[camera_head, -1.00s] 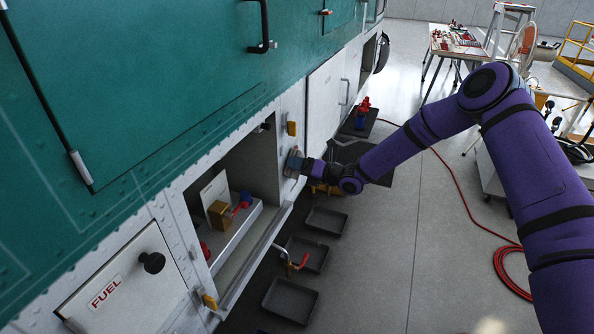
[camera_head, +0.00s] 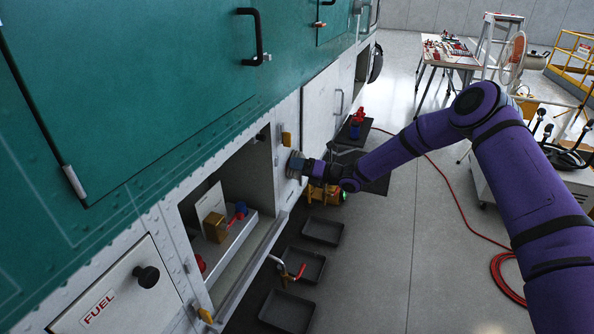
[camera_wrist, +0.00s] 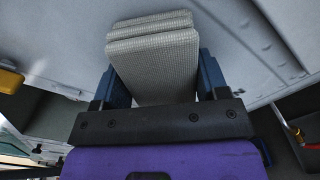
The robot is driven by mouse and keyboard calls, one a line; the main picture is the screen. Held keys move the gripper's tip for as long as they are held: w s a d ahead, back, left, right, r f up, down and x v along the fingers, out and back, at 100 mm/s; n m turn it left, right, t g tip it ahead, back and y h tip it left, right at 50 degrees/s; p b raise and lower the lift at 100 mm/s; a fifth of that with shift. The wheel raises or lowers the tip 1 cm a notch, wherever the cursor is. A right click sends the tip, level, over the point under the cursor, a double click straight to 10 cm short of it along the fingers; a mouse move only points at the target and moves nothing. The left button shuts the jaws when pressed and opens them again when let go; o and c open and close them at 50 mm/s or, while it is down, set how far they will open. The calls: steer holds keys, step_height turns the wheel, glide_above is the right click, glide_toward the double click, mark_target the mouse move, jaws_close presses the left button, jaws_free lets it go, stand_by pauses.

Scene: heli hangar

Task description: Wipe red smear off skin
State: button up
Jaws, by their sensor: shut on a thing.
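My gripper (camera_head: 303,166) is shut on a grey folded cloth pad (camera_head: 294,164). In the wrist view the pad (camera_wrist: 155,70) is thick, woven and layered, gripped between the blue fingers (camera_wrist: 212,76). It lies at the pale skin (camera_wrist: 245,70) of the aircraft, and its far edge appears to touch it. In the head view this is the white lower panel (camera_head: 289,187) just right of the open bay, below a yellow latch (camera_head: 286,139). I see no red smear in either view; the pad and gripper hide part of the skin.
The open bay (camera_head: 225,277) holds a tray with a brown block and red and blue parts. Black drip trays (camera_head: 322,231) and a yellow device (camera_head: 325,194) are on the floor below. A red hose (camera_head: 459,202) crosses the clear floor at right.

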mark_target(284, 174)
steer(key=shift+w+d, duration=0.25)
steer(key=shift+w, duration=0.65)
steer(key=shift+s+a, duration=0.4)
steer(key=shift+s, duration=0.8)
steer(key=shift+s+a, duration=0.35)
steer(key=shift+s, duration=0.85)
steer(key=shift+s+a, duration=0.4)
steer(key=shift+s, duration=0.8)
steer(key=v, duration=0.6)
steer(key=shift+d, duration=0.15)
steer(key=shift+v, duration=1.35)
